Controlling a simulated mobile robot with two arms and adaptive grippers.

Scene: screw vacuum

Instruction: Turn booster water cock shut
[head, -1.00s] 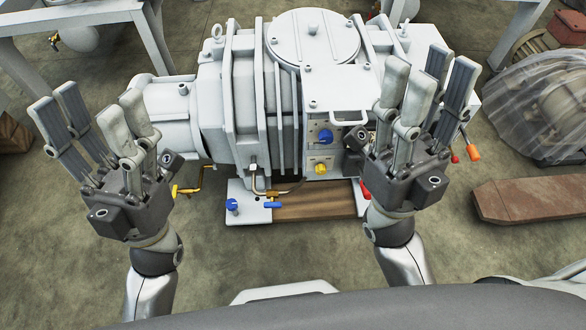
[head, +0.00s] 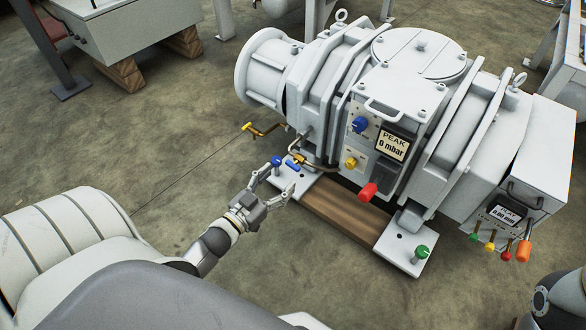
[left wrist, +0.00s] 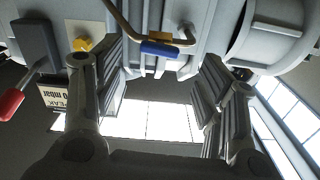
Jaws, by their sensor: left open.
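The pump's brass water pipe (head: 316,163) carries a small blue lever (head: 293,164), which I take as the booster water cock. My left gripper (head: 278,183) is open and empty, low in front of the lever and knob. In the left wrist view, the blue lever (left wrist: 160,50) lies across its brass pipe, seen in the gap between the spread fingers of the left gripper (left wrist: 150,75). I cannot tell the exact distance. My right gripper is out of view.
The grey pump has a red handle (head: 369,191), a yellow knob (head: 351,162) and a display (head: 393,146) reading 0 mbar. A yellow lever (head: 262,130) sticks out left. A green knob (head: 421,251) stands at the right foot.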

